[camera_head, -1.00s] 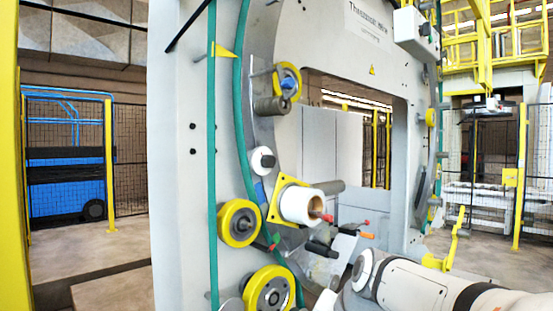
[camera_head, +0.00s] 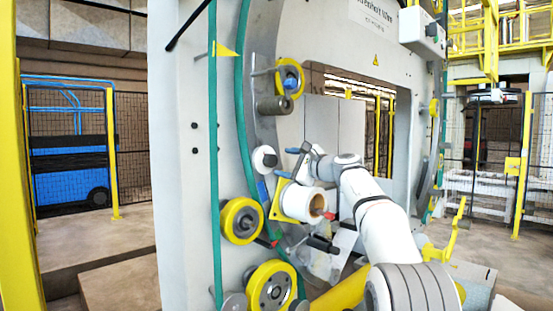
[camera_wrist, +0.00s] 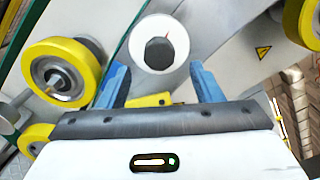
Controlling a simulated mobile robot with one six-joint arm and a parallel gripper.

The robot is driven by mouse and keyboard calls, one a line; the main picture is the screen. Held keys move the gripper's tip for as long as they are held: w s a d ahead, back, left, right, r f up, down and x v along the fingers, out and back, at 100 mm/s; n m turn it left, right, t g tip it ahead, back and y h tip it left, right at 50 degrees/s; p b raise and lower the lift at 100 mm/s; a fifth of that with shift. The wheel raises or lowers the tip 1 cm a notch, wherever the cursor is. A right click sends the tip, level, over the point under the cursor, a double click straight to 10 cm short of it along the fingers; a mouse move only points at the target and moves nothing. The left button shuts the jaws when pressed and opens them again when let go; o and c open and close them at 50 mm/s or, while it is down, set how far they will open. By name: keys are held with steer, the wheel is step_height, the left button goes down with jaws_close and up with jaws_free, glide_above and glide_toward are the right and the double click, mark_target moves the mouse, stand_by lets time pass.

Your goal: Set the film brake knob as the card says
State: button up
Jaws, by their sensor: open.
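My gripper (camera_head: 287,162) is open beside the machine's ring, just above the white film roll (camera_head: 305,203) on its yellow-backed carrier. In the wrist view, the two blue fingers of my gripper (camera_wrist: 158,68) are spread apart. Nothing is held. I cannot clearly pick out the film brake knob; a small red-tipped part (camera_head: 329,215) and a black handle (camera_head: 322,243) sit by the roll. No readable card shows.
Yellow-rimmed wheels (camera_head: 241,220) and a green belt (camera_head: 213,120) line the machine frame (camera_head: 178,150) left of the roll. Dark and white rollers (camera_head: 275,105) sit above. A blue machine (camera_head: 70,175) stands behind a mesh fence at left. Open floor (camera_head: 100,242) lies left of the frame.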

mark_target(273, 161)
steer(key=p+x, duration=0.2)
steer(key=x, duration=0.3)
steer(key=shift+w+a+r+p, duration=0.1)
steer(key=shift+p, duration=0.3)
steer(key=shift+w+a, duration=0.3)
steer(key=shift+a, duration=0.05)
